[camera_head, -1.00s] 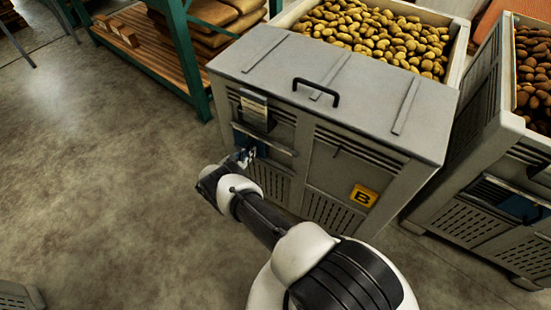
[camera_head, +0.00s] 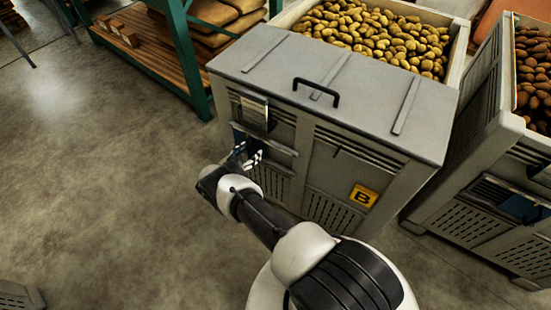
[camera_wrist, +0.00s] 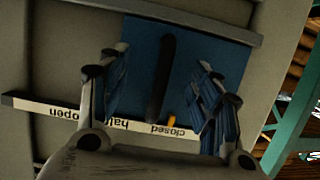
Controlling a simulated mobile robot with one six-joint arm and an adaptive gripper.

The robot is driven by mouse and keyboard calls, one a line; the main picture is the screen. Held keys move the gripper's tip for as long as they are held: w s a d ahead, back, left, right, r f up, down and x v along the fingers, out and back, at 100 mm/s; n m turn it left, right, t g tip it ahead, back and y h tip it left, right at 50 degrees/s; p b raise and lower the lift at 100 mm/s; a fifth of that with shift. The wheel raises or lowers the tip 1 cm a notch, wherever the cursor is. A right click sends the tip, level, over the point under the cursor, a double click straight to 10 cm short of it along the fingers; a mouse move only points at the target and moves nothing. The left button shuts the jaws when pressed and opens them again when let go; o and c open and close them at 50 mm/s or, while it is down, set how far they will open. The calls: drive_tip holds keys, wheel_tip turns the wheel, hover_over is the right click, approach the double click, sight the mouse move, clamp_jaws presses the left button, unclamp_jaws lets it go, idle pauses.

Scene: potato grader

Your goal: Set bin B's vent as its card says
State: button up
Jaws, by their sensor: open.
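Bin B (camera_head: 330,165) is a grey crate with a lid and a yellow B label (camera_head: 363,195). Its card (camera_head: 254,104) hangs on the front at upper left; I cannot read it. The blue vent slide (camera_wrist: 205,45) has a dark upright bar handle (camera_wrist: 163,85). Below is a white scale strip (camera_wrist: 60,110), upside down, reading open, half and closed. An orange pointer (camera_wrist: 171,119) stands by "closed". My gripper (camera_wrist: 161,60) is open, with one finger on each side of the handle, and no contact shows. It also appears at the bin front in the head view (camera_head: 246,155).
Potatoes (camera_head: 380,40) fill the crate behind bin B. Another crate (camera_head: 480,185) with a similar blue vent stands at right. A green shelf rack (camera_head: 190,60) holding sacks stands at upper left. The concrete floor (camera_head: 110,190) at left is clear.

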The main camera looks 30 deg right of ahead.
drive_tip(key=shift+a, duration=0.1)
drive_tip(key=p+v, duration=0.2)
drive_tip(key=v, duration=2.1)
